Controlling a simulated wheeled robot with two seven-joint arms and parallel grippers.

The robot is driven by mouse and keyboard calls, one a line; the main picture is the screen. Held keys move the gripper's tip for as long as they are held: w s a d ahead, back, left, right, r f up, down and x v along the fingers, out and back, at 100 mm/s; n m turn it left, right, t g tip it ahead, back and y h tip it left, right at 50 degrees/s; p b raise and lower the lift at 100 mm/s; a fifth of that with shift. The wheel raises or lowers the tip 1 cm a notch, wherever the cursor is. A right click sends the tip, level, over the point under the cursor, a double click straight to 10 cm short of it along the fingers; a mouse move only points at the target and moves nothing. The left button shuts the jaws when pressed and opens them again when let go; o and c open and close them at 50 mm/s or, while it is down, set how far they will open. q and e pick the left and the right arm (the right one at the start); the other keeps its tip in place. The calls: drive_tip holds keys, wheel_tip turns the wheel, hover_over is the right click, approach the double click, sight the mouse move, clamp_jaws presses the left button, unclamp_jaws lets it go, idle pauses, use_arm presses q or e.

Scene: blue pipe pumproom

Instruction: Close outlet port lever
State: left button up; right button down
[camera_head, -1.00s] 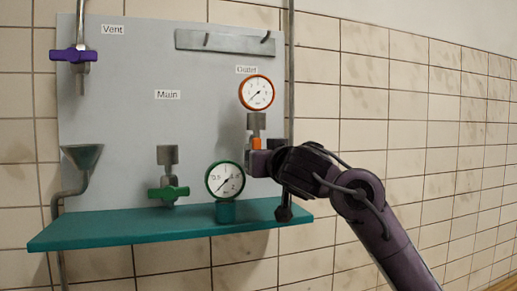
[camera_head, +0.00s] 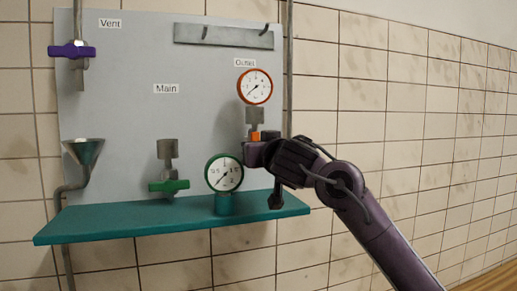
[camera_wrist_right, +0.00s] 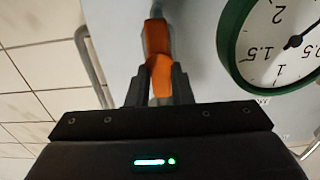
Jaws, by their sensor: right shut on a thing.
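The outlet lever is orange. In the head view only a small part of the lever (camera_head: 255,136) shows, below the orange-rimmed gauge (camera_head: 254,86) marked Outlet. My right gripper (camera_head: 250,152) is at the lever and hides most of it. In the right wrist view the orange lever (camera_wrist_right: 157,40) runs down between the two dark fingers of my right gripper (camera_wrist_right: 158,82), which is shut on it. My left gripper is not in view.
The green-rimmed gauge (camera_head: 224,173) stands on the teal shelf (camera_head: 130,221), close beside my right gripper. The Main valve has a green lever (camera_head: 169,186). The Vent valve has a purple lever (camera_head: 72,51). A funnel (camera_head: 84,152) is at the left.

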drive_tip(key=shift+n, duration=0.3)
drive_tip(key=shift+s+a+f+n+b, duration=0.1)
drive_tip(key=shift+n+b, duration=0.7)
drive_tip(key=shift+n, duration=2.05)
drive_tip(key=shift+a+f+n+b, duration=0.15)
drive_tip(key=shift+n+b, duration=0.7)
drive_tip(key=shift+n, duration=2.05)
drive_tip(key=shift+s+a+f+n+b, duration=0.1)
drive_tip(key=shift+n+b, duration=0.7)
drive_tip(key=shift+n, duration=2.05)
drive_tip(key=c, duration=1.7)
unclamp_jaws()
drive_tip(key=o, duration=0.4)
drive_tip(key=shift+w+a+f, duration=0.1)
drive_tip(key=shift+w, duration=0.15)
drive_tip(key=shift+s, duration=0.1)
